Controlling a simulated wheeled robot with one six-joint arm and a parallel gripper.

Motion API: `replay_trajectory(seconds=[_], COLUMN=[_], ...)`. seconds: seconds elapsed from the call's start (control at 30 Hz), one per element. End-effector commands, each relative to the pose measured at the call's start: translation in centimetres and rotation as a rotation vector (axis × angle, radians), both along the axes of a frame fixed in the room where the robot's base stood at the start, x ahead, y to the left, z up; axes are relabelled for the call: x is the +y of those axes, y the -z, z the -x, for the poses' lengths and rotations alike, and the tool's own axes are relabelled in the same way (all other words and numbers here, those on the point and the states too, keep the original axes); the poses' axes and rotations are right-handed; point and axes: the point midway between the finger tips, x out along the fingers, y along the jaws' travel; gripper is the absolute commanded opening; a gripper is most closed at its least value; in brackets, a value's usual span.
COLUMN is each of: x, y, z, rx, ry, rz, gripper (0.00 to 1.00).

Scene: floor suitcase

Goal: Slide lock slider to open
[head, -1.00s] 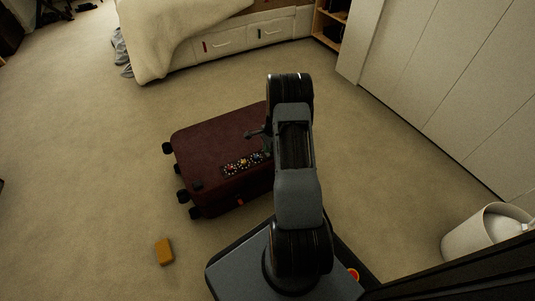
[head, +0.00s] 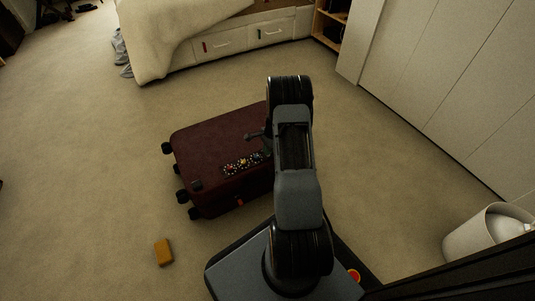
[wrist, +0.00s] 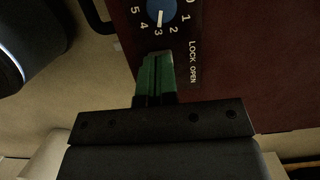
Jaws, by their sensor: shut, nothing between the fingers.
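The dark red suitcase (head: 215,140) lies flat on the carpet, left of my arm in the head view. Its red shell (wrist: 265,60) fills the right of the wrist view. A black panel on it carries a blue dial (wrist: 161,12) with white numbers and the words LOCK OPEN. My gripper (wrist: 157,58) has green fingers that are shut together, with tips over the panel just below the dial. I cannot tell whether they touch the panel. The lock slider is not clearly visible and may be hidden by the fingers. My arm hides the gripper in the head view.
An orange block (head: 163,252) lies on the floor at lower left. A white bin (head: 474,236) stands at right, by white cabinets (head: 440,75). A bed with drawers (head: 225,43) is at the back. The carpet left of the suitcase is clear.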

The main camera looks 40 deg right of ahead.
Motion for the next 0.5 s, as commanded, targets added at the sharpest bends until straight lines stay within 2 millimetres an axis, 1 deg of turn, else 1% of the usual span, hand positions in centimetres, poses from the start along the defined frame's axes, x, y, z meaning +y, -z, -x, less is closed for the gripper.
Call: replay_trajectory(seconds=[0.27, 0.5], x=[-0.18, -0.82], y=[0.12, 0.16], z=[0.02, 0.09], rx=[-0.001, -0.002], ry=[0.000, 0.001], rz=[0.001, 0.001], gripper=[0.00, 0.00])
